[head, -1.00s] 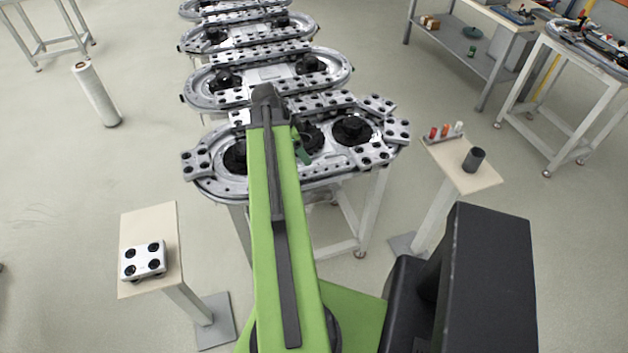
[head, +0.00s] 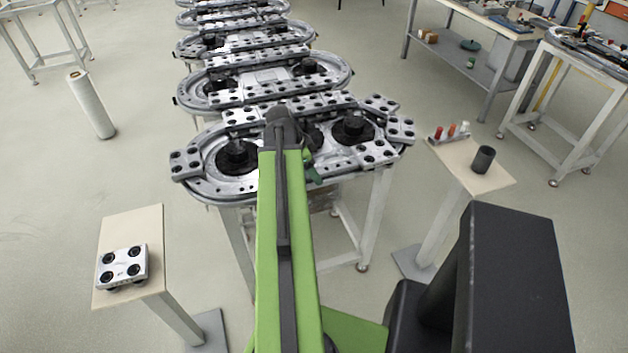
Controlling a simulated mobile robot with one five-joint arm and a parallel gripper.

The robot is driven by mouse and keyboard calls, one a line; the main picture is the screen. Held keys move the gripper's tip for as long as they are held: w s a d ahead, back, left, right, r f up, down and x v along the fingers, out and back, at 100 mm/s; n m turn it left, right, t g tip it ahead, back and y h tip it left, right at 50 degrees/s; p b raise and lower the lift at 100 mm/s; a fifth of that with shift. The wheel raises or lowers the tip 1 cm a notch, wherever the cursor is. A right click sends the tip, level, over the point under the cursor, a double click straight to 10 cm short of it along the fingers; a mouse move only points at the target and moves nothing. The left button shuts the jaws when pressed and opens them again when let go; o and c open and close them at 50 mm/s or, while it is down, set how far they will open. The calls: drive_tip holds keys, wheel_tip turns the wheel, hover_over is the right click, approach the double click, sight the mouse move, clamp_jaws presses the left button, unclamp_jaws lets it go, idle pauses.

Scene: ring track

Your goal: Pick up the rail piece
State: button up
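The nearest oval ring track (head: 218,188) stands on a white frame straight ahead, with silver perforated plates around its rim and black round hubs inside. I cannot pick out a separate rail piece; the track's front middle is hidden behind my green arm. The arm reaches forward over the track. A small dark green part at its far end, possibly my gripper (head: 313,174), shows just right of the arm, over the track's inner area. Its fingers are too small and hidden to tell whether they are open or hold anything.
A small stand (head: 125,225) at left bears a silver carriage (head: 122,268) with black wheels. Another stand (head: 462,165) at right holds a black cylinder (head: 484,160) and small coloured parts. More ring tracks (head: 262,80) line up behind. The floor at left is largely clear.

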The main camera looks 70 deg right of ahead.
drive_tip(key=shift+r, duration=0.1)
clamp_jaws()
idle(0.5)
drive_tip(key=shift+r, duration=0.15)
